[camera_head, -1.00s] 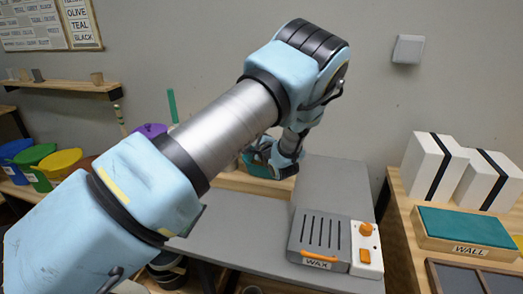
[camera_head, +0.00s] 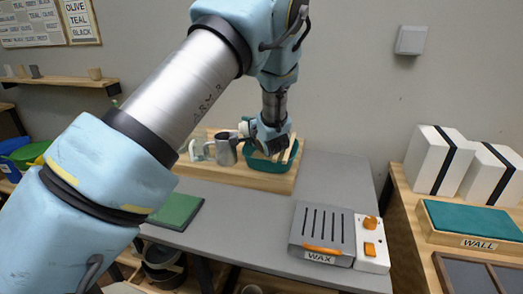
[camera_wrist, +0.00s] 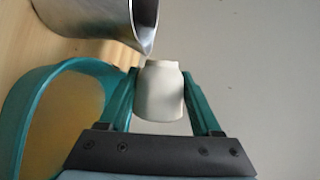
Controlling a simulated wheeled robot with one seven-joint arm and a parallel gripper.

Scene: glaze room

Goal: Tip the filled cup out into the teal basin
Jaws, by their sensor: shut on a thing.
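In the wrist view my gripper (camera_wrist: 160,78) is shut on a cream cup (camera_wrist: 161,92), with one teal finger on each side of it. The cup's contents and exact tilt cannot be made out. The teal basin (camera_wrist: 14,118) is at the left of that view, with a tan area inside its rim. In the head view my gripper (camera_head: 262,142) is low over the teal basin (camera_head: 265,182), which stands on a wooden board (camera_head: 225,176). A pale shape (camera_head: 243,128) at the gripper's left is probably the cup.
A metal pitcher (camera_head: 226,150) stands close left of the basin, and it looms near the cup in the wrist view (camera_wrist: 95,15). A glass jar (camera_head: 197,151) is further left. A green mat (camera_head: 177,210) and a wax heater (camera_head: 322,236) lie nearer. Grey tabletop is clear between.

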